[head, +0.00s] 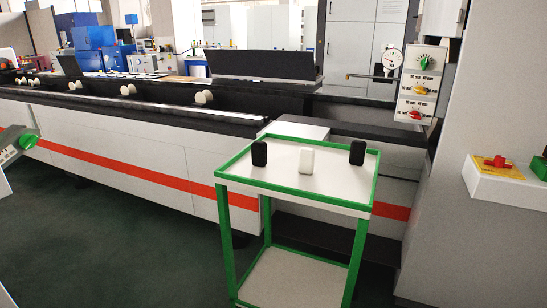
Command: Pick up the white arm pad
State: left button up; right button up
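The white arm pad (306,161) is a small white block with rounded corners. It stands upright on the top shelf of a green-framed cart (285,187), between two similar black pads. The left black pad (259,154) stands a little to its left, and the right black pad (357,153) stands to its right and slightly farther back. The white pad is apart from both and nothing covers it. Neither of my grippers shows in the head view.
A long white machine (150,150) with a red stripe runs behind the cart. A panel with knobs (421,85) hangs at the back right. A wall box with a red switch (497,162) juts out at right. Green floor (120,235) lies open left of the cart.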

aim_at(306, 162)
jog(key=k, duration=0.6)
jog(key=u, duration=0.7)
jog(key=i, duration=0.65)
jog(key=u, duration=0.45)
jog(key=i, duration=1)
jog(key=z, duration=0.4)
